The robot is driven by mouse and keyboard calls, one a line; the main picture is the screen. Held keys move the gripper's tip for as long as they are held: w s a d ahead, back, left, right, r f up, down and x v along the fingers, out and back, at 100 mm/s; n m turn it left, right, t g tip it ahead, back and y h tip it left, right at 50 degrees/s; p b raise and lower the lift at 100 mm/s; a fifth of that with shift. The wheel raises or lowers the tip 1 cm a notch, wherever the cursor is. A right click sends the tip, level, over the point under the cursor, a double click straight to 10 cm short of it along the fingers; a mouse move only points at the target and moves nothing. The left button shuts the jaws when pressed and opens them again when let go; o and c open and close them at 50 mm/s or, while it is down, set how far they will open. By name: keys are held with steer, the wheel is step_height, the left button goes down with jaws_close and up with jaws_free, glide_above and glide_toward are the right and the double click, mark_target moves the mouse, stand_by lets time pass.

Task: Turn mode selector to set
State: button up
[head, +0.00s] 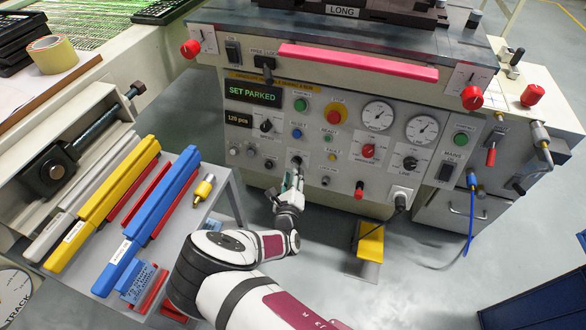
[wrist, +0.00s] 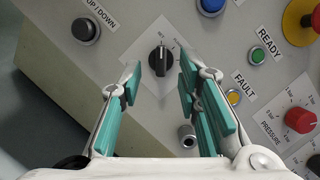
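The mode selector is a black rotary knob (wrist: 159,62) on a pale square plate on the panel, with small lettering around its upper side that is too small to read surely. Its grip bar stands nearly upright in the wrist view. In the head view the knob (head: 296,161) shows just above my fingertips, partly hidden. My gripper (wrist: 160,82) is open, with teal finger pads on the left and right of the knob and a gap on both sides. It also shows in the head view (head: 293,182), low at the panel front. Nothing is held.
Close around are an UP/DOWN button (wrist: 86,30), a yellow FAULT lamp (wrist: 234,97), a green READY lamp (wrist: 257,55), a blue button (wrist: 211,5) and a red pressure knob (wrist: 300,120). The display (head: 252,94) reads SET PARKED. A cart with coloured bars (head: 150,220) stands left of my arm.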

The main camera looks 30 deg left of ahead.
steer(key=v, duration=0.3)
steer(key=shift+s+d, duration=0.1)
steer(key=shift+s, duration=0.05)
